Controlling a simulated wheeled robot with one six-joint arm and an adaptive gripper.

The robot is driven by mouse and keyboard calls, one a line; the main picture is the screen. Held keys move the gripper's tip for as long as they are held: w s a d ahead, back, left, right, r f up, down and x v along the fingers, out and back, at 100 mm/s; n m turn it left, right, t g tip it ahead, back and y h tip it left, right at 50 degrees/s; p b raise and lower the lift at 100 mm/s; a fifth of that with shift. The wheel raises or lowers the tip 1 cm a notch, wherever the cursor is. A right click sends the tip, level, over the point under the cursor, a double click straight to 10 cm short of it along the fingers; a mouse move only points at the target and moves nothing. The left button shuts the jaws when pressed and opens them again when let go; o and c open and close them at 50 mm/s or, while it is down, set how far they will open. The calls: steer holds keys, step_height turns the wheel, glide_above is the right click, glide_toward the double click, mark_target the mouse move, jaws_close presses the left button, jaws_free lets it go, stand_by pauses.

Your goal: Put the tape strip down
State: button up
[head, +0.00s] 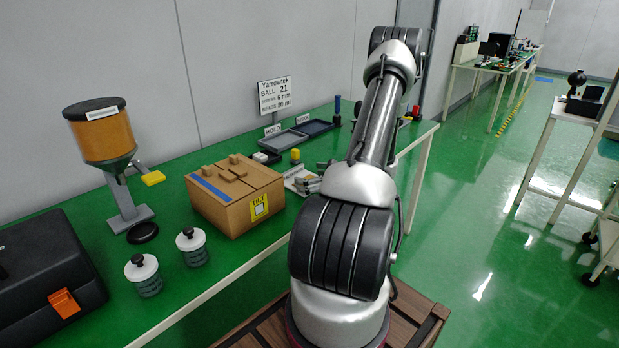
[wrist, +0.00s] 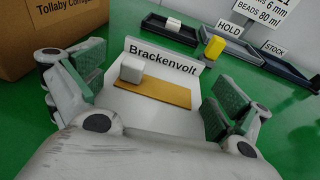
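A blue strip (head: 211,189), which looks like tape, lies on the top of a brown cardboard box (head: 225,210) on the green table. I cannot tell how firmly it is stuck. My gripper (wrist: 150,78) is open, its green-padded fingers wide apart with nothing seen held between them.
Dark trays marked HOLD (head: 284,141) and STOCK (head: 312,127) stand farther back, with a yellow piece (wrist: 214,47) near them. A hopper (head: 103,135), two lidded jars (head: 191,246) and a black case (head: 45,265) stand left and in front of the box.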

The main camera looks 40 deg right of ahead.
steer(key=shift+r, duration=0.2)
steer(key=v, duration=1.1)
steer(key=shift+s, duration=0.25)
steer(key=a+r+n+g+y, duration=0.3)
steer(key=a+r+n+g, duration=0.2)
steer(key=a+r+n, duration=0.45)
steer(key=a+r+n+g+y, duration=0.35)
steer(key=a+n, duration=0.25)
steer(key=a, duration=0.6)
steer(key=s+a+r+n+g+h, duration=0.1)
steer(key=s+a+r+n+h, duration=0.2)
steer(key=n, duration=0.6)
steer(key=s+a+r+n+g+h, duration=0.1)
steer(key=s+a+r+n+h, duration=0.3)
steer(key=s+r+n+h, duration=0.2)
step_height(320, 180, up, 4)
steer(key=s+n, duration=0.2)
steer(key=n, duration=0.1)
steer(key=shift+a, duration=0.15)
